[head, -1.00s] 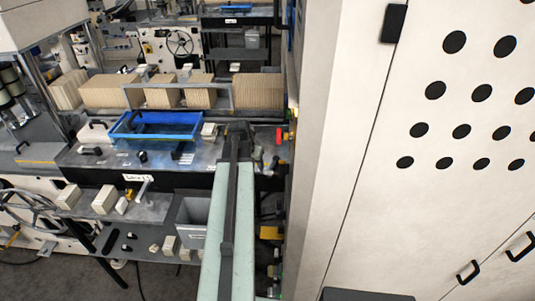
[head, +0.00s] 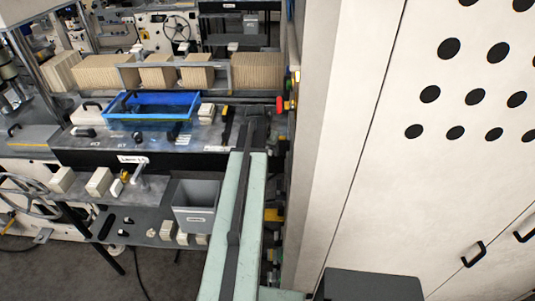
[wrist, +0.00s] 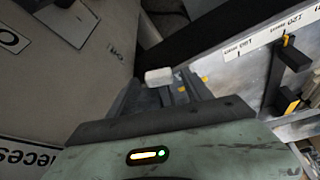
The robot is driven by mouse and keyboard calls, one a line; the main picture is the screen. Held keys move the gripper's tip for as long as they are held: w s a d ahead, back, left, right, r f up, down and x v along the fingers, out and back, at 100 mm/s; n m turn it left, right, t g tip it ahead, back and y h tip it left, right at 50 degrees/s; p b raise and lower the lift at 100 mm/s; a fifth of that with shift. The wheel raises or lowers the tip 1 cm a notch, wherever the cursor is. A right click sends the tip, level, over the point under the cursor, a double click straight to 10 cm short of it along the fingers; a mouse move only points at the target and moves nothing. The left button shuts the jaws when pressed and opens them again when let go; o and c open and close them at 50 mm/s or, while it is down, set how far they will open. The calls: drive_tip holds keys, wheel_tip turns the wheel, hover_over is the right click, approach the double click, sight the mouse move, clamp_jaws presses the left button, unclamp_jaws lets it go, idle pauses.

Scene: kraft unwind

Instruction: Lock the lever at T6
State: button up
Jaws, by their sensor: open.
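No label reading T6 can be made out, so I cannot tell which lever it is. In the wrist view, a black lever-like part (wrist: 292,57) with a yellow piece stands at the right, beside a white label strip (wrist: 262,40) whose text appears upside down. My gripper (wrist: 165,90) is open, with its grey fingers pointing away from the camera. A small whitish block (wrist: 158,77) shows by the fingertips; I cannot tell whether they touch it. In the head view, my arm reaches forward to the right end of the bench, and its fingers cannot be made out there.
A tall white cabinet (head: 360,130) stands close on the right of my arm. A blue tray (head: 151,122) sits on the bench, with rows of brown sheets (head: 158,75) behind. A grey bin (head: 195,200) stands below. A red knob (head: 280,104) is near the cabinet edge.

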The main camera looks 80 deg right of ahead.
drive_tip(key=shift+r, duration=0.1)
clamp_jaws()
idle(1.2)
